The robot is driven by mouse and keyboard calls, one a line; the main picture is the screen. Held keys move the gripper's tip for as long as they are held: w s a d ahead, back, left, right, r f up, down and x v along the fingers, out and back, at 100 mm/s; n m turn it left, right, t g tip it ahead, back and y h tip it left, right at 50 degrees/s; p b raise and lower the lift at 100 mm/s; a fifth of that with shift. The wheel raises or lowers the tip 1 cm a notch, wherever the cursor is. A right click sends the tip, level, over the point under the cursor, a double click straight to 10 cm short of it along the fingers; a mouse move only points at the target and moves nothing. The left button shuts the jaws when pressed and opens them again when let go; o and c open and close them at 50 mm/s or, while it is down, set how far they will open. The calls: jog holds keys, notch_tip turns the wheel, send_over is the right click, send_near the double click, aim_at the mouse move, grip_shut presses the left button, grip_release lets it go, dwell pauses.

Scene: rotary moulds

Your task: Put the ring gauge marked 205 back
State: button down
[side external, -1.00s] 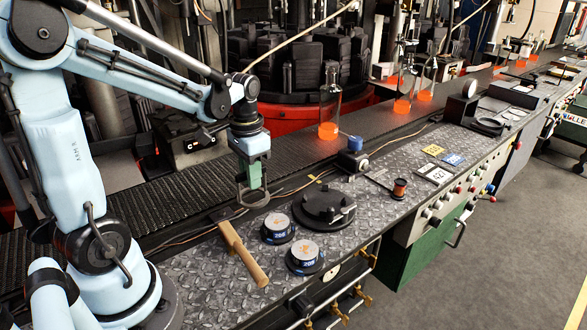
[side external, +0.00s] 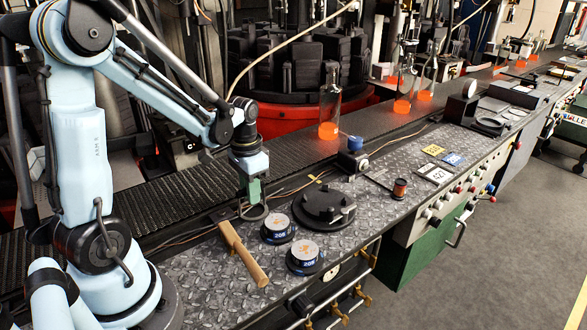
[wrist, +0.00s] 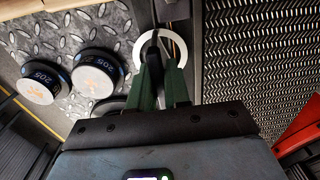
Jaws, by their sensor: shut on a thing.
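My gripper (side external: 255,195) is shut on a ring gauge (side external: 247,217), just behind the wooden-handled hammer. It holds the ring by its rim, over the bench edge by the conveyor. In the wrist view, the green fingers (wrist: 163,60) pinch the pale ring (wrist: 137,47); no mark on it is readable. Two round pieces with pale tops and blue numbered bands sit on dark bases on the plate: one farther back (side external: 277,227), one nearer (side external: 305,252). In the wrist view both bands, left (wrist: 40,82) and right (wrist: 97,72), seem to read 205. I cannot tell whether the ring touches the bench.
The wooden-handled hammer (side external: 243,254) lies left of the round pieces. A black round lidded fixture (side external: 324,206) stands right of them. A dark conveyor (side external: 200,165) runs behind, with a glowing-bottomed bottle (side external: 330,105). Bare tread plate (side external: 215,280) lies at the front left.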

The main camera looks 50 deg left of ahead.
jog(key=c, duration=1.1)
grip_release()
notch_tip(320, 180, up, 12)
jog(key=d+t, duration=0.2)
jog(key=d, duration=0.2)
jog(key=s+d+f+t, duration=0.1)
jog(key=d+t, duration=0.1)
jog(key=d, duration=0.2)
jog(key=s+d+f+t, duration=0.1)
jog(key=d+t, duration=0.2)
jog(key=d, duration=0.2)
jog(key=shift+a, duration=0.1)
